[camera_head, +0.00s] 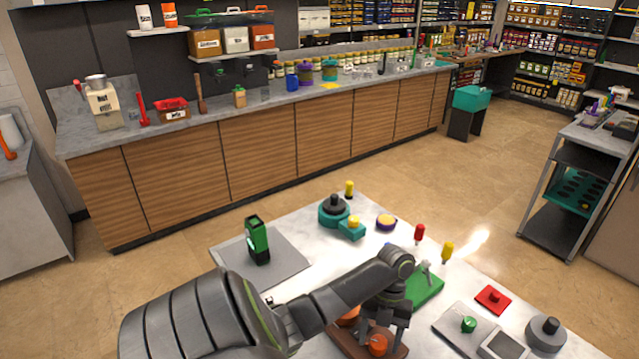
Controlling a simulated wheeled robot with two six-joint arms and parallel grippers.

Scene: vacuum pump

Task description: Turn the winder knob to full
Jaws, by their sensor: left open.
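My left gripper (384,328) points down over the brown base (393,353) at the front of the white table. Its fingers are apart, just above and around an orange round knob (377,345) on this base. I cannot tell if they touch it. A second orange part (349,318) shows behind, partly hidden by my arm. No label marks which knob is the winder knob, and no setting can be read. My right gripper is not in view.
A green board (424,290) lies right of the gripper. A grey panel with a green knob (469,324), a red block (493,299) and a dark round knob (546,333) are further right. A black-green device (258,240) stands on a grey mat (284,266). Teal parts (334,212) stand behind.

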